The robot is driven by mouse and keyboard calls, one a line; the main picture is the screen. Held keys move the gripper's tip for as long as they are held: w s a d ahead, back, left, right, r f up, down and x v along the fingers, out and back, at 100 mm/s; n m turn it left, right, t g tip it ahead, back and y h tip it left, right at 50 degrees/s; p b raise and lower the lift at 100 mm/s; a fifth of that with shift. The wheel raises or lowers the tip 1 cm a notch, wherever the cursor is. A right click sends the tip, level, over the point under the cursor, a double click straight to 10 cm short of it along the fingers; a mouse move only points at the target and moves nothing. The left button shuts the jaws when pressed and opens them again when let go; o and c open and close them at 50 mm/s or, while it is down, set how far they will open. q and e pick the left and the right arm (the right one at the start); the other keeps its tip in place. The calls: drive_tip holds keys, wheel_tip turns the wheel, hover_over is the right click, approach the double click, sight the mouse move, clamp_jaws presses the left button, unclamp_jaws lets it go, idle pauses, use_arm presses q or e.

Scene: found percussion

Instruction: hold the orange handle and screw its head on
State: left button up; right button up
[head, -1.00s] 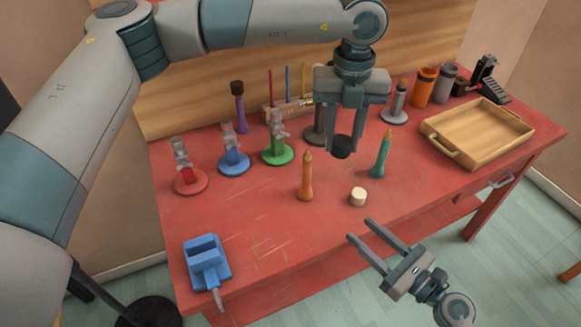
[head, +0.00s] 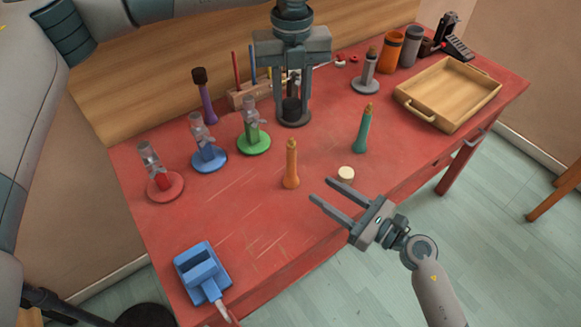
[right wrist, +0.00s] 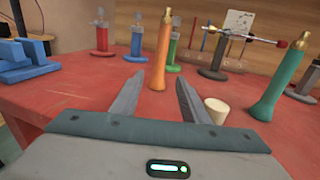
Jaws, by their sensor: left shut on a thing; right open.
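The orange handle (head: 291,165) stands upright on the red table, with a bare brass tip on top. My right gripper (head: 320,190) is open and empty at the front right of the orange handle. In the right wrist view the orange handle (right wrist: 160,58) stands beyond the gap between its fingers, untouched.
Red (head: 165,187), blue (head: 209,160) and green (head: 253,142) stands are at left. A blue block-like fixture (head: 202,268) is front left, a wooden tray (head: 448,95) right.

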sight(295, 172)
drive_tip(key=shift+x, duration=6)
drive_tip(key=shift+c, duration=0.2)
clamp_jaws()
